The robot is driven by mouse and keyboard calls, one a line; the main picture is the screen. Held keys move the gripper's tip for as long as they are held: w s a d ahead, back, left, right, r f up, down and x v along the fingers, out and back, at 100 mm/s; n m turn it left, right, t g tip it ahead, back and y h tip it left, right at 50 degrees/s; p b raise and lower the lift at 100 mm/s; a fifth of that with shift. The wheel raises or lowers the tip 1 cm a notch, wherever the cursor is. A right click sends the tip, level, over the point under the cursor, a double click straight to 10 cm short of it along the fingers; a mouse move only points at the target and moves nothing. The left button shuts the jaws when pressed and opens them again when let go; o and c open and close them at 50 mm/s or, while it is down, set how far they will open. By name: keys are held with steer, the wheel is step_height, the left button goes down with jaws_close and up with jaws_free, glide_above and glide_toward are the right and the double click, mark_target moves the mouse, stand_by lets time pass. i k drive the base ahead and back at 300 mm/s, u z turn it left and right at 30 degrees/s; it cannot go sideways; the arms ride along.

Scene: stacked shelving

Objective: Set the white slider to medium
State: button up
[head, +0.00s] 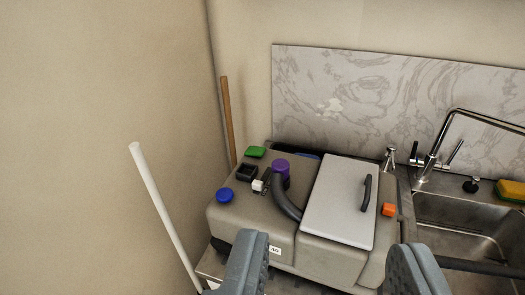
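The white slider (258,185) is a small white block on a dark slot on top of a beige machine (235,213), left of a purple knob (280,166). My gripper (335,262) is at the bottom of the head view with its two grey fingers wide apart. Nothing shows between the fingertips except the machine behind them. The gripper is apart from the slider, which lies farther up and to the left in the picture. The markings of the slider's positions are too small to read.
Around the slider are a blue button (225,195), a black switch (246,172), a green button (256,152) and a dark curved hose (286,200). A grey lid (338,200) and orange button (388,210) are to the right. A white pole (160,205) stands left; a sink (465,225) is right.

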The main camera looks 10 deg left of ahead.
mark_target(257, 185)
steer(key=u, duration=0.1)
steer(key=i, duration=0.85)
steer(key=u, duration=0.2)
